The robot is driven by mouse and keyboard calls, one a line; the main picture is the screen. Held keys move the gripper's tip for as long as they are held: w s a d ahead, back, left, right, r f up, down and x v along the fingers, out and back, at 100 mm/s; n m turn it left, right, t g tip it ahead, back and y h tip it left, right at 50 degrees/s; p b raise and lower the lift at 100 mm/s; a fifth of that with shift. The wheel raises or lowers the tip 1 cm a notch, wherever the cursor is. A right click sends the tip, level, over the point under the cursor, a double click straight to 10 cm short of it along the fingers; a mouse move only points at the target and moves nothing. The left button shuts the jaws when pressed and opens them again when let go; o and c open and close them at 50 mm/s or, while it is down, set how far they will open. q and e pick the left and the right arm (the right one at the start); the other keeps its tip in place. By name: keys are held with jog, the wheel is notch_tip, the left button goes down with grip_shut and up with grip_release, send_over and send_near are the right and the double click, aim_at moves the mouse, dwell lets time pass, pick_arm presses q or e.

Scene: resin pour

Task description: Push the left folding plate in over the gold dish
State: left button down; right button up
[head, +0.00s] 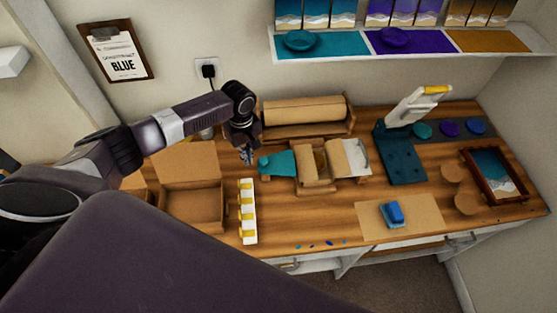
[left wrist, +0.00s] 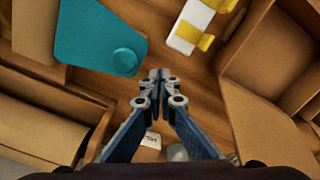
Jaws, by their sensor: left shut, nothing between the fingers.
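The left folding plate (head: 277,163) is a teal plate with a round knob, on the left of a low wooden and kraft-brown wrapping stand (head: 314,166). In the left wrist view the teal plate (left wrist: 92,35) lies at the upper left, with its knob near its lower right corner. My left gripper (head: 246,159) is shut and empty, just left of the plate and apart from it; its tips (left wrist: 158,75) point down beside the plate's edge. I cannot make out the gold dish; brown sheets cover the middle of the stand. My right gripper is not in view.
An open cardboard box (head: 193,205) stands left of a white rack with yellow clips (head: 249,212). A brown paper roll (head: 304,112) sits behind the stand. A teal press (head: 402,155) stands to the right. The wood between rack and stand is clear.

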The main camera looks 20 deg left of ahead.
pick_arm(q)
notch_tip(320, 180, up, 8)
jog(key=shift+r, duration=0.15)
dwell(0.4)
